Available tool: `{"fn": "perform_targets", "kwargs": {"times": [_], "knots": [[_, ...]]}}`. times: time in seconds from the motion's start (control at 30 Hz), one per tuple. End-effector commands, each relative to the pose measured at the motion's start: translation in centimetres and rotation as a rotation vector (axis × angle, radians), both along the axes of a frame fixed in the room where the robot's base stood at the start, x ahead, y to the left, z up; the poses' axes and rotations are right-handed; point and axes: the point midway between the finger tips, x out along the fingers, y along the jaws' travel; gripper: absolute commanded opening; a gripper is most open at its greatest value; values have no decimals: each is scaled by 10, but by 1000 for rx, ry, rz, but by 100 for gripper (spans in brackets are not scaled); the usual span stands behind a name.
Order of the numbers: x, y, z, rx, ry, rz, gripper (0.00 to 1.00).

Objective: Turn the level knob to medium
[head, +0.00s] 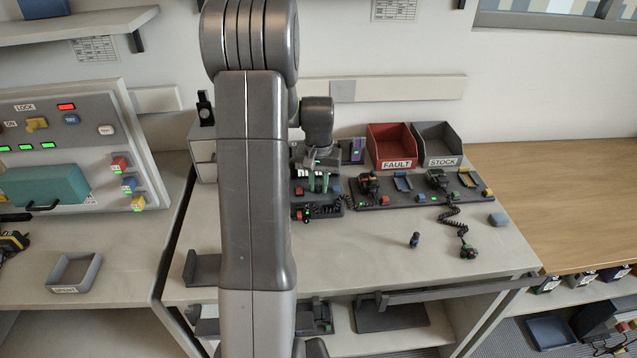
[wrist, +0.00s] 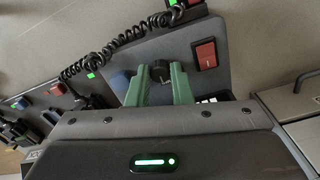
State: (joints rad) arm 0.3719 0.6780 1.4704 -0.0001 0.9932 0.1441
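A dark round knob (wrist: 160,70) sits on a grey sloped panel in the wrist view, between the tips of my gripper's green fingers. My gripper (wrist: 161,82) points at this panel, and its fingers stand apart with one on each side of the knob. I cannot tell whether they press on it or only stand around it. In the head view my gripper (head: 317,180) is over the left radio unit on the bench, and the knob is hidden there. The knob's setting and any level marks cannot be read.
A red switch (wrist: 205,54) is close to the right finger. A coiled black cord (wrist: 115,47) crosses behind the left finger. Red FAULT (head: 392,146) and grey STOCK (head: 438,146) bins stand behind more radios. A small blue-topped knob (head: 414,240) lies on the open bench front.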

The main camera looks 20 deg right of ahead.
Motion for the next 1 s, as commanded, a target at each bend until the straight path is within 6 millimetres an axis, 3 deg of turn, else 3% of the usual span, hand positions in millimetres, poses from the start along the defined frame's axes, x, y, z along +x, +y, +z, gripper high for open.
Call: {"fn": "perform_targets", "kwargs": {"times": [0.03,0.1,0.47,0.57,1.0], "knots": [[1,0,1,-1,-3,0,29],[1,0,1,-1,-3,1,41],[1,0,5,-1,-3,1,41],[1,0,18,-1,-4,1,41],[1,0,112,-2,-5,1,41]]}}
